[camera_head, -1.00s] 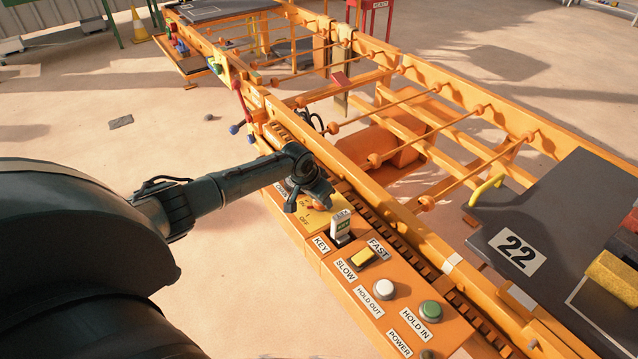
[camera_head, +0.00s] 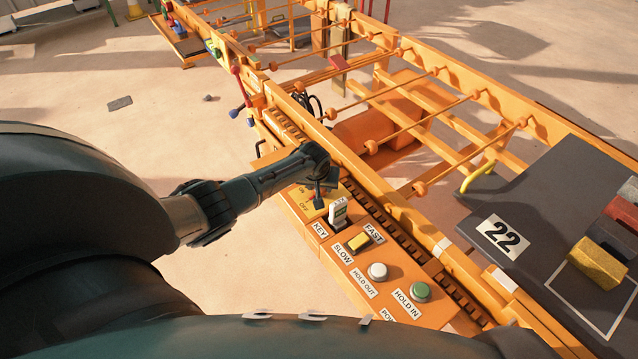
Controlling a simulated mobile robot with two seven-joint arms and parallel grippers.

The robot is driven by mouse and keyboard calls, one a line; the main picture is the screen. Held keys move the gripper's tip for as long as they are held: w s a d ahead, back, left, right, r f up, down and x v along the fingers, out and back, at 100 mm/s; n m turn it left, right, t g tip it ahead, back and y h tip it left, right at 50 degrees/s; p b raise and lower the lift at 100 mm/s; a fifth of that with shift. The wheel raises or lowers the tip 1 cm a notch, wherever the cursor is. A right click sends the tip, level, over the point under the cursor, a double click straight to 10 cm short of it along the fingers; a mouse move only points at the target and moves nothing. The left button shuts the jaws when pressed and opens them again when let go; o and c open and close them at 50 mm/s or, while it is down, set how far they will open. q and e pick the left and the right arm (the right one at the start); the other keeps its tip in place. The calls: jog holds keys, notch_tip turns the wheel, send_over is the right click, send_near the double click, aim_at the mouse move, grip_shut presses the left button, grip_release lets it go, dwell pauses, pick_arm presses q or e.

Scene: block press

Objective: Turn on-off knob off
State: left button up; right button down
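The on-off knob sits on a yellow plate (camera_head: 306,207) marked ON and OFF, at the far end of the orange control panel (camera_head: 331,259). My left gripper (camera_head: 322,191) is over this plate, at or just above the knob. The wrist and fingers hide the knob, so its turn position and any contact cannot be told. The finger opening is too small and dark to read. My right gripper is not in view.
Orange rails with rods (camera_head: 420,125) run behind. A dark table (camera_head: 540,190) marked 22 holds coloured blocks at right.

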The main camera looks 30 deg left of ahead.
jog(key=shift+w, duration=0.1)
pick_arm(q)
jog(key=o, duration=1)
jog(key=shift+c, duration=0.2)
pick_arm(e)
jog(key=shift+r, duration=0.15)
pick_arm(q)
jog(key=shift+s+r, duration=0.1)
jog(key=shift+r, duration=0.2)
jog(key=p+v, duration=0.4)
jog(key=v, duration=0.8)
jog(key=shift+r, duration=0.25)
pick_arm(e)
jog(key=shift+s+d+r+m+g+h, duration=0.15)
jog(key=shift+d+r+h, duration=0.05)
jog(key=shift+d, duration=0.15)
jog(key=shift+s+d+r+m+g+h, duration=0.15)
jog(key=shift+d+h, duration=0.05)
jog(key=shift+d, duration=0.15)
pick_arm(q)
jog(key=shift+d, duration=0.1)
